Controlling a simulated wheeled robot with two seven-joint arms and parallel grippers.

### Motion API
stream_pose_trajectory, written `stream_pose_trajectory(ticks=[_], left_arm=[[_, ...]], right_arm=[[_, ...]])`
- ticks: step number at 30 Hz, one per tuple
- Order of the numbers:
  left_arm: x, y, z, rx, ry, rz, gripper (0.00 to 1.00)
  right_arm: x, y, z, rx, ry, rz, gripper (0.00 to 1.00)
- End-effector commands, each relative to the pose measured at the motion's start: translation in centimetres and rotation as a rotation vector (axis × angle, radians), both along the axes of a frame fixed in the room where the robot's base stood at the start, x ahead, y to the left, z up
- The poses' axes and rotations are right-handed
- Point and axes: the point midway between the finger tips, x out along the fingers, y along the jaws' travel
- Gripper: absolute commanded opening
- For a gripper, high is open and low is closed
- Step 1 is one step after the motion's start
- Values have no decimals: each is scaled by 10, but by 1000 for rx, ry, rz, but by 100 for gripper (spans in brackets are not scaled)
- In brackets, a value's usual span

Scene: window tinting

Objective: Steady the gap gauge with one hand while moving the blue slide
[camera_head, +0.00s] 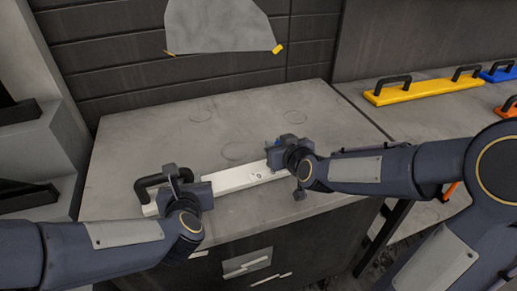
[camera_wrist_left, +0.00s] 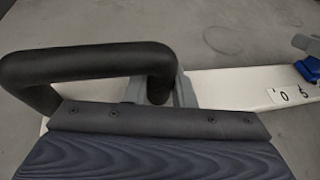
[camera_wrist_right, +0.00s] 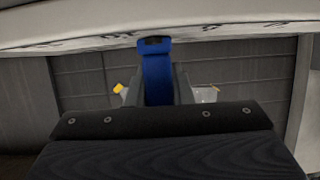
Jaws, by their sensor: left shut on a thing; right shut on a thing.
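The gap gauge (camera_head: 238,178) is a long white bar lying on the grey bench top, with a black handle at its left end. The handle (camera_wrist_left: 95,62) fills much of the left wrist view. My left gripper (camera_head: 180,183) is shut on this handle. The blue slide (camera_wrist_right: 157,75) stands between the fingers of my right gripper (camera_wrist_right: 158,88), which is shut on it. In the left wrist view, the blue slide (camera_wrist_left: 308,68) is at the right edge, beside small printed marks on the bar. In the head view my right gripper (camera_head: 288,165) largely hides it.
A yellow bar with black handles (camera_head: 425,91) lies on the bench at the right, with blue (camera_head: 498,74) and orange (camera_head: 510,108) pieces near it. A grey sheet (camera_head: 222,27) with yellow corners hangs on the back wall. The bench top (camera_head: 150,130) behind the gauge is clear.

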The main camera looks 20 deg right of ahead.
Motion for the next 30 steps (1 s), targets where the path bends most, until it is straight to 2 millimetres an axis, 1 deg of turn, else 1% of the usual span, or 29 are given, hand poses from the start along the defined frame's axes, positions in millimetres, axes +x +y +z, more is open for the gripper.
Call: stream_pose_trajectory(ticks=[1,4,14,15,19,20,27,30], left_arm=[[1,3,1,-3,0,10,0],[1,3,0,-3,0,11,0],[2,3,0,-2,-1,12,0],[2,3,0,-2,-1,12,0],[1,3,1,-1,-2,10,0],[1,3,1,-2,-2,9,0],[1,1,1,-2,-3,6,0],[1,1,1,-3,-3,5,0]], right_arm=[[1,-10,2,0,-4,-12,0],[0,-17,1,-1,-1,-11,0],[0,-18,1,-1,1,-8,0],[0,-18,1,-1,1,-8,22],[0,-17,1,-2,2,-7,39],[0,-17,1,-1,2,-6,42],[0,-17,0,-2,3,-5,42],[-4,-17,2,-3,2,-4,42]])
